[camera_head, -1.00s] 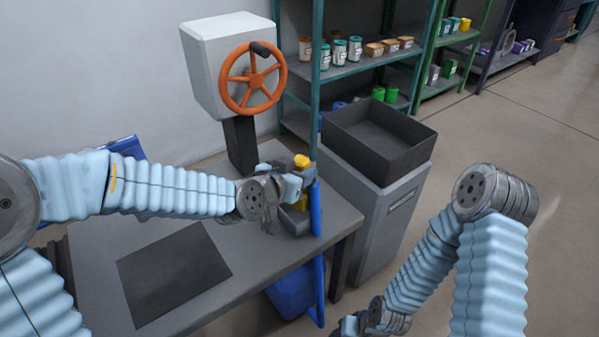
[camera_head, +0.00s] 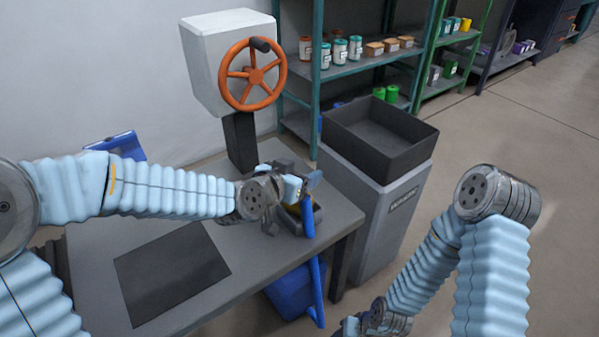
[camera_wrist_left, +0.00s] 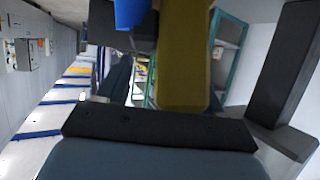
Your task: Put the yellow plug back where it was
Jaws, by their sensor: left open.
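The yellow plug (camera_wrist_left: 185,55) fills the upper middle of the left wrist view, very close to the camera. My left gripper is open at the right end of the table, close to the plug. The wrist hides much of the plug, and I cannot tell whether the jaws touch it. A dark block (camera_head: 312,221) stands just beneath. My right gripper (camera_head: 350,326) is at the bottom edge of the head view, mostly cut off.
A blue bar (camera_head: 307,216) stands beside my left gripper. A grey box (camera_head: 240,70) with an orange handwheel (camera_head: 252,75) stands behind on a dark post. A grey bin (camera_head: 385,185) with a black tray (camera_head: 375,140) is right of the table (camera_head: 262,262). A dark mat (camera_head: 172,272) lies empty.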

